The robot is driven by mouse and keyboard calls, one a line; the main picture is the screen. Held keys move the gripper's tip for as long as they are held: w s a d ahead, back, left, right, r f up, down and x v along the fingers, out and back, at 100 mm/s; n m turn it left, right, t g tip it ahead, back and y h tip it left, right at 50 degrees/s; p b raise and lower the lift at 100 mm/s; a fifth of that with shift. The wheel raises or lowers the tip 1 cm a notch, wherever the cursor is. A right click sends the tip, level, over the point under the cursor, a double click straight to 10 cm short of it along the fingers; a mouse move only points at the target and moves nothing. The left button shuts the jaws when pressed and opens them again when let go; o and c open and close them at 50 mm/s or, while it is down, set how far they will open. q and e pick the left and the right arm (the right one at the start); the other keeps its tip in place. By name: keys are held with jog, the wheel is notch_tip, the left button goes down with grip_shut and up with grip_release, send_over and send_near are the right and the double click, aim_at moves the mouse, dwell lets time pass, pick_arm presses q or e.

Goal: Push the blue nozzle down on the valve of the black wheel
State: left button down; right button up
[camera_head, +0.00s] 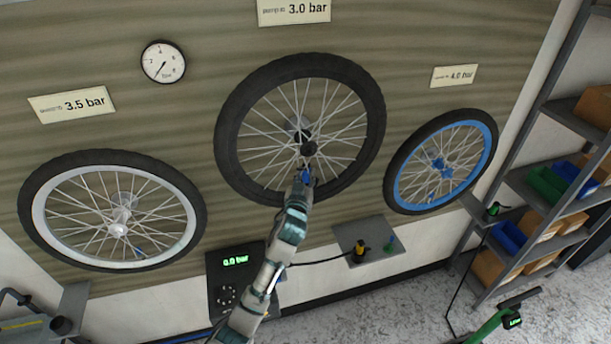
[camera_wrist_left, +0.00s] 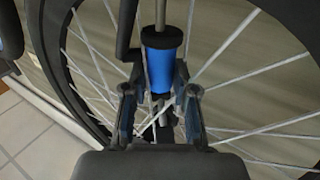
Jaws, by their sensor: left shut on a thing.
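The black wheel (camera_head: 226,130) hangs on the wall panel in the middle of the head view, under the 3.0 bar sign. My left gripper (camera_head: 304,178) reaches up to the lower part of this wheel, in front of its spokes. It is shut on the blue nozzle (camera_wrist_left: 160,65), a blue cylinder with black ends between the fingers in the left wrist view. A thin metal stem shows above and below the nozzle. I cannot tell whether the nozzle is seated on the valve. My right gripper is not in view.
A silver-rimmed wheel (camera_head: 35,215) hangs at left and a blue-rimmed wheel (camera_head: 491,140) at right. A gauge (camera_head: 163,62) is on the wall. A display box (camera_head: 232,262) reads 0.0 bar. A small shelf (camera_head: 350,232) holds yellow and green nozzles. Storage shelves stand at far right.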

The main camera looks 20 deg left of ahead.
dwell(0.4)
pick_arm(q)
jog(key=c, duration=0.8)
grip_release()
jog(key=shift+o, duration=0.4)
jog(key=shift+f, duration=0.1)
jog(key=shift+s+d+p, duration=0.2)
jog(key=shift+s+p, duration=0.3)
jog(key=shift+s, duration=0.75)
jog(key=shift+s+d+p, duration=0.15)
jog(key=shift+s+p, duration=0.35)
jog(key=shift+s, duration=0.7)
jog(key=shift+s+d+p, duration=0.15)
jog(key=shift+s+p, duration=0.25)
jog(key=shift+s, duration=0.9)
jog(key=shift+s+d+p, duration=0.15)
jog(key=shift+s+p, duration=0.25)
jog(key=shift+s, duration=0.85)
